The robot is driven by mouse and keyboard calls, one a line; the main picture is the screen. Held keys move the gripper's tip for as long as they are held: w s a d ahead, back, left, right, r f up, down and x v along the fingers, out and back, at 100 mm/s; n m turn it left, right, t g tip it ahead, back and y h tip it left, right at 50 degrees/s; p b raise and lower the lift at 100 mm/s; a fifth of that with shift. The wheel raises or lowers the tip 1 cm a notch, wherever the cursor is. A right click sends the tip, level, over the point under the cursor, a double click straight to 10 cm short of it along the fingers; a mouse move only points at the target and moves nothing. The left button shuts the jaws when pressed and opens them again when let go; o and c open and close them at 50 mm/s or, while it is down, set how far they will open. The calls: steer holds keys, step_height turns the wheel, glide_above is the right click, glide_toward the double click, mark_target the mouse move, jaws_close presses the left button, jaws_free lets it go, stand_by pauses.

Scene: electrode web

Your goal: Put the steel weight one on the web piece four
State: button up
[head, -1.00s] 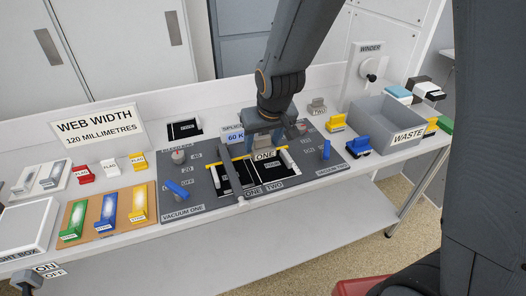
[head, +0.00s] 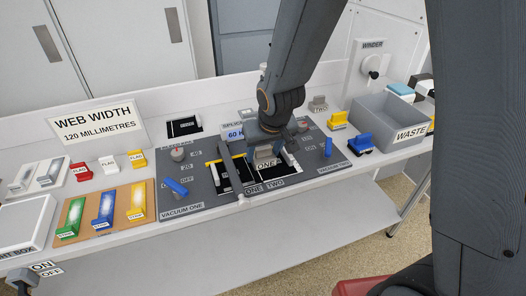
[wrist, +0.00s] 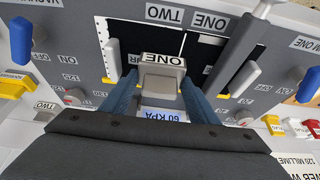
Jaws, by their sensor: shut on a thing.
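My gripper (wrist: 160,98) has its blue fingers closed on the sides of steel weight one (wrist: 162,72), a grey block labelled ONE. In the head view the weight (head: 265,157) is over the right half of the black web area on the splice plate, and my gripper (head: 272,140) is just behind it. The dark web piece (head: 278,172) beneath it is partly covered, and its number label cannot be read. I cannot tell whether the weight touches the web.
Steel weight two (head: 318,104) stands at the back right. Blue vacuum levers (head: 174,187) flank the web area. Coloured tape strips (head: 104,210) lie left.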

steer(key=shift+f, duration=0.2)
steer(key=o, duration=1.4)
steer(key=shift+r, duration=0.15)
steer(key=shift+r+p, duration=0.55)
steer(key=shift+p, duration=0.15)
steer(key=v, duration=1.1)
steer(key=s+d+f+m+g+h, duration=0.1)
steer(key=s+d+f+m+g, duration=0.2)
steer(key=s+d, duration=0.8)
step_height(320, 180, down, 2)
steer(key=d, duration=0.2)
steer(key=shift+d, duration=0.4)
steer(key=shift+s+f, duration=0.1)
steer(key=shift+s, duration=0.05)
